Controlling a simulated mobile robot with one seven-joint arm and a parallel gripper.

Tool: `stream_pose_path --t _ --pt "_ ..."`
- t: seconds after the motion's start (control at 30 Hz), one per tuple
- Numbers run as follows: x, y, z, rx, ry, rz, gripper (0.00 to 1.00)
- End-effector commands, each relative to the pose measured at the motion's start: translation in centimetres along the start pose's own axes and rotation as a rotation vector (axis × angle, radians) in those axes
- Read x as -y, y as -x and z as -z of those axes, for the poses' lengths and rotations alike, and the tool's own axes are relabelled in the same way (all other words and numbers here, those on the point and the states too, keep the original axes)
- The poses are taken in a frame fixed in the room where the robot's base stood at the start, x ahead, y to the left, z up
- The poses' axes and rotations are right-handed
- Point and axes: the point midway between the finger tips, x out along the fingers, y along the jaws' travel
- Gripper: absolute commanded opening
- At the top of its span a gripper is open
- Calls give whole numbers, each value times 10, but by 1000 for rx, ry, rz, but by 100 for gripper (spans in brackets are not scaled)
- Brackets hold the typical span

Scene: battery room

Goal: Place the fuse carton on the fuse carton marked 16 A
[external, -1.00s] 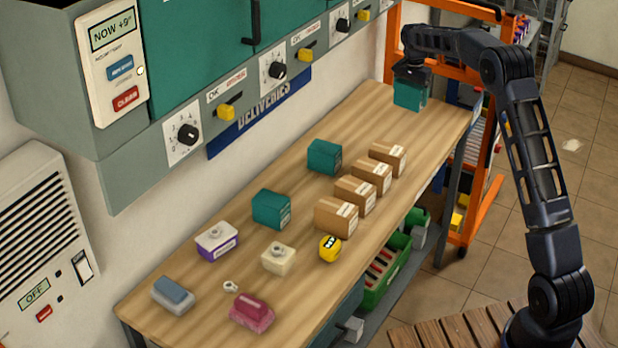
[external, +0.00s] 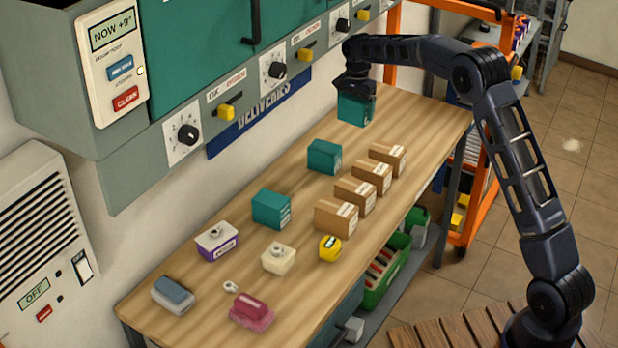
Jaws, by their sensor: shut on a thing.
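My gripper (external: 355,88) is shut on a teal fuse carton (external: 353,110) near the far end of the bench. The held carton looks upright; I cannot tell how far it is above the wood. Two more teal fuse cartons stand on the bench: one (external: 324,157) in the middle, nearer the held one, and one (external: 271,209) farther to the left and front. Both have pale labels on the right face, too small to read, so I cannot tell which is marked 16 A. The tops of both are bare.
A row of several brown cardboard boxes (external: 337,216) stands along the bench's right side. A yellow round item (external: 330,248), a white-purple box (external: 217,241), a cream block (external: 278,259) and a pink block (external: 251,311) are at the front. The teal cabinet (external: 200,50) overhangs the back.

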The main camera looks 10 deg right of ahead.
Motion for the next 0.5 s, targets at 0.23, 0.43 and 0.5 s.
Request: stream_pose_path --t 0.23,0.43,0.5 --pt "30 -10 -94 0 17 0 48" --pt "45 -17 -162 0 25 0 48" --pt "49 -20 -185 0 28 -1 48"
